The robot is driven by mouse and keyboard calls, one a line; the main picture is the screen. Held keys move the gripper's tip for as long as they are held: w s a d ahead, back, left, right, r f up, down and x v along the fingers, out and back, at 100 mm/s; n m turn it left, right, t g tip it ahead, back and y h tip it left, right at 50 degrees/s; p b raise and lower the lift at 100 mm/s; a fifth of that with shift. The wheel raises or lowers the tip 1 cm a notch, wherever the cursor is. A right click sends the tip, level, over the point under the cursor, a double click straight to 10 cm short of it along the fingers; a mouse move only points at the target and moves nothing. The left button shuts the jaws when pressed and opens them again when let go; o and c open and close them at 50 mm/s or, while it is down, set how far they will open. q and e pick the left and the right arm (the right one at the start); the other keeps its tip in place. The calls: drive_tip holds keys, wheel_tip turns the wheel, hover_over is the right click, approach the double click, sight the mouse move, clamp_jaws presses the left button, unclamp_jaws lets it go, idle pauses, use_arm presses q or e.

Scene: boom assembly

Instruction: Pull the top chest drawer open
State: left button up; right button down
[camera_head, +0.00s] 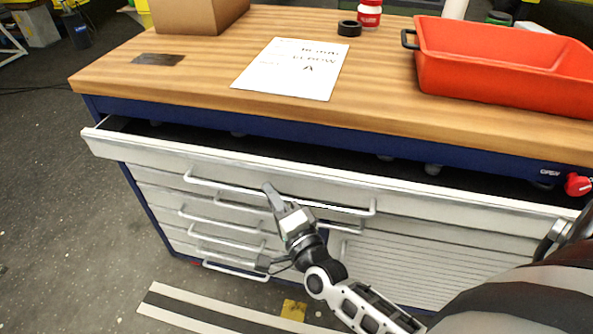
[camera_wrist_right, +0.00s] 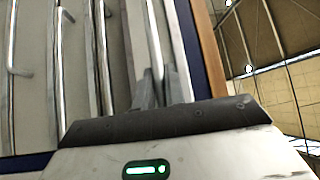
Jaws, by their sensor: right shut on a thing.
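The top chest drawer (camera_head: 450,196) is a wide white drawer just under the wooden worktop. It stands partly open, with a dark gap behind its front. Its long bar handle (camera_head: 340,207) runs across the front. My right gripper (camera_head: 272,192) is at this handle, left of its middle, and is shut on it. In the right wrist view the gripper's fingers (camera_wrist_right: 160,92) close around the handle bar (camera_wrist_right: 154,40). My left gripper is not seen in these views.
Lower drawers with bar handles (camera_head: 220,222) sit below at the left, beside a ribbed shutter panel (camera_head: 420,262). On the worktop (camera_head: 210,100) are a cardboard box (camera_head: 195,14), a paper sheet (camera_head: 292,68), black tape (camera_head: 349,28) and a red tray (camera_head: 500,80). Floor in front is open.

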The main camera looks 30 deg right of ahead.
drive_tip(key=s+a, duration=0.4)
drive_tip(key=shift+s+a+p, duration=0.3)
drive_tip(key=shift+s+p, duration=0.05)
drive_tip(key=c, duration=1.5)
unclamp_jaws()
